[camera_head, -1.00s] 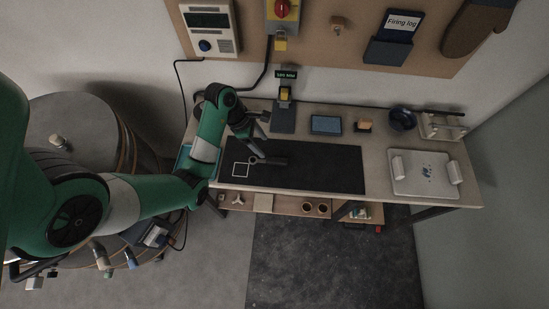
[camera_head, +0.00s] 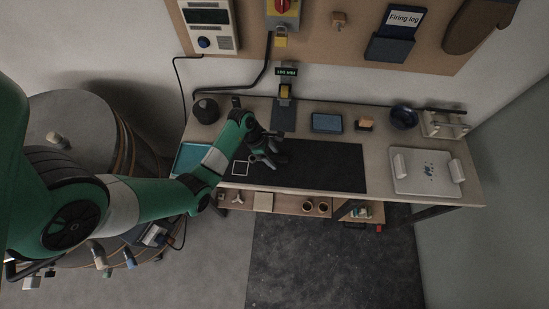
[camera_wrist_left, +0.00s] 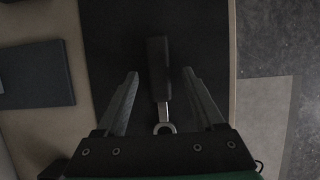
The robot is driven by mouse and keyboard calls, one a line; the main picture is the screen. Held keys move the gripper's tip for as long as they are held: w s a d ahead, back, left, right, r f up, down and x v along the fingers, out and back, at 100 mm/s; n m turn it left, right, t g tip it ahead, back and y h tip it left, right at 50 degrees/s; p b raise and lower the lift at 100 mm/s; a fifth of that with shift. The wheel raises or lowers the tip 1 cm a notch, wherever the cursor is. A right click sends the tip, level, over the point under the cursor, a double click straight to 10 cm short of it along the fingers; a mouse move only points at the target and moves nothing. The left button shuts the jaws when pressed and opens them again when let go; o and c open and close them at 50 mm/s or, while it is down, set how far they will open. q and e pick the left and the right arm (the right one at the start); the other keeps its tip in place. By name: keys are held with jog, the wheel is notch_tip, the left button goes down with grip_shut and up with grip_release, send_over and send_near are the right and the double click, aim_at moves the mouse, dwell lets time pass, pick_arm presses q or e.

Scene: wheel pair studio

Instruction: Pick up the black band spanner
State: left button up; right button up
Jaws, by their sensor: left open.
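The black band spanner (camera_wrist_left: 158,68) lies on the black mat (camera_wrist_left: 205,28) in the left wrist view. It has a thick black handle and a shiny metal neck ending in an open ring near the gripper body. My left gripper (camera_wrist_left: 160,75) is open, with one finger on each side of the handle and a gap on both sides. In the head view my left gripper (camera_head: 267,156) is low over the mat, right of the white square outline, and largely hides the spanner. My right gripper is in neither view.
A teal tray (camera_head: 190,158) and a dark round object (camera_head: 206,110) are at the bench's left. A blue block (camera_head: 326,123), a dark blue bowl (camera_head: 403,118) and a white plate with side blocks (camera_head: 424,173) stand right. The mat's right half (camera_head: 330,168) is clear.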

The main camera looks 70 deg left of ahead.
pick_arm(q)
jog(key=shift+c, duration=0.3)
grip_shut()
jog(key=shift+r, duration=0.1)
